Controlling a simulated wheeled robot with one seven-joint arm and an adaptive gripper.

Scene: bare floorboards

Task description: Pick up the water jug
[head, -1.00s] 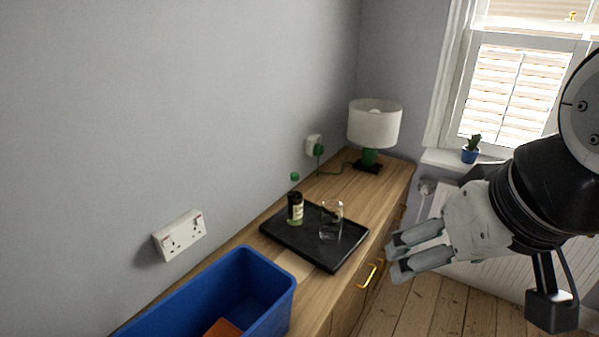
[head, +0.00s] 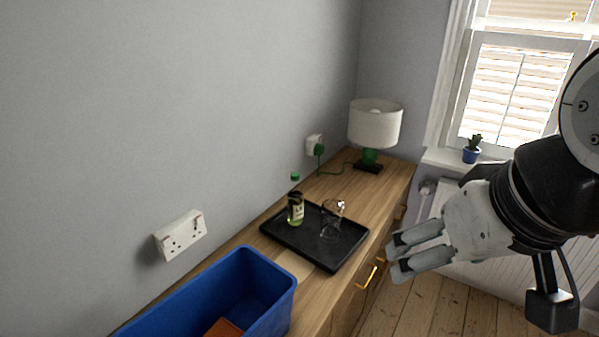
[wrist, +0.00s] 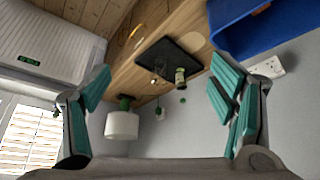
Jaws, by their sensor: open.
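The water jug, a clear glass vessel (head: 332,222), stands on the black tray (head: 291,240) on the wooden sideboard. It also shows faintly in the wrist view (wrist: 159,68), upside down there. A green-capped bottle (head: 295,209) stands to its left on the same tray. My gripper (head: 398,255) is open and empty, to the right of the tray and apart from it in the head view. In the wrist view its two teal-padded fingers are spread wide, with the tray between them farther off.
A blue bin (head: 268,310) with an orange thing inside stands at the sideboard's near end. A lamp with a white shade (head: 374,125) stands at the far end. The wall with sockets (head: 180,235) runs along the left. Floorboards (head: 430,300) lie bare at the right.

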